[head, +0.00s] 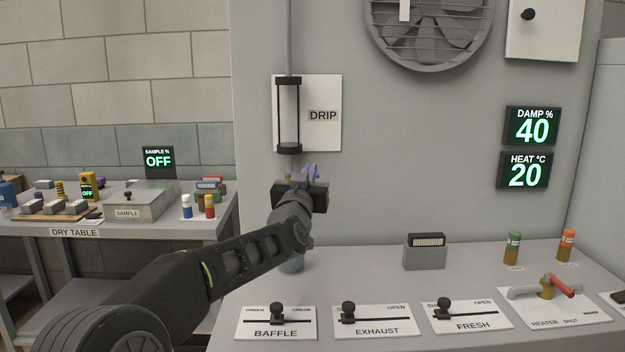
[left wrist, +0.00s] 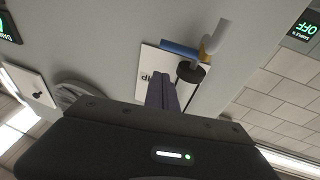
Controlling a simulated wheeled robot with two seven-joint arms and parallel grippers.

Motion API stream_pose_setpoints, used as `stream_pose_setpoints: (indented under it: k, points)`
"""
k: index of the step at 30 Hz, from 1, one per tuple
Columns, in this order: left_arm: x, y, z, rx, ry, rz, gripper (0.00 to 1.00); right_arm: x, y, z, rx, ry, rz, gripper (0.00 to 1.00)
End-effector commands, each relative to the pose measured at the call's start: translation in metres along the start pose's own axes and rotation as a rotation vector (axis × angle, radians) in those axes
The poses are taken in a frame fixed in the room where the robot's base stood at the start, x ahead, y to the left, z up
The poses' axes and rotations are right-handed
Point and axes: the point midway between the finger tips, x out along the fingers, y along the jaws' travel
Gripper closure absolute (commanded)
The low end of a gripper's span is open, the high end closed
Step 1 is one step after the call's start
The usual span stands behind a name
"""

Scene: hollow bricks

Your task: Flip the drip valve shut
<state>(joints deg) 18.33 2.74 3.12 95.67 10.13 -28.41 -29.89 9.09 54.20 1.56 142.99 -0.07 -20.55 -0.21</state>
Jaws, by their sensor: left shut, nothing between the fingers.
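The drip valve shows in the left wrist view as a brass body with a blue lever (left wrist: 180,48) and a grey pipe end (left wrist: 220,36). The lever sticks out sideways from the pipe line. In the head view the valve is mostly hidden behind my left gripper (head: 310,171), just under the sight glass (head: 289,115) by the DRIP plate (head: 323,132). My left gripper's purple fingers also show in the left wrist view (left wrist: 162,92); they are shut and empty. They point toward the lever and look apart from it. My right gripper is not in view.
The bench holds a BAFFLE slider (head: 276,318), EXHAUST slider (head: 374,320), FRESH slider (head: 470,318) and a red-handled heater valve (head: 556,287). A grey box (head: 425,251) stands behind them. The dry table (head: 150,229) is at left.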

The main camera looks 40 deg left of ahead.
Motion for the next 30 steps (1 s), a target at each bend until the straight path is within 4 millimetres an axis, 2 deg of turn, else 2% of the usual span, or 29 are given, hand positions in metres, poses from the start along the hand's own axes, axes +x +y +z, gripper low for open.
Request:
stream_pose_setpoints:
  k: [1,9,15,30]
  points:
    - [-0.012,0.004,0.003,0.000,-0.002,0.003,1.00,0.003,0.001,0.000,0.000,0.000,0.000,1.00]
    - [-0.066,0.015,0.003,0.000,-0.002,0.003,1.00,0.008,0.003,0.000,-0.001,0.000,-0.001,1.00]
    - [-0.092,0.021,0.003,0.000,-0.003,0.001,1.00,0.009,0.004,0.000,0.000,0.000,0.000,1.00]
    - [-0.097,0.022,0.004,0.000,-0.005,0.001,1.00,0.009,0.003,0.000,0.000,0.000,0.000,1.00]
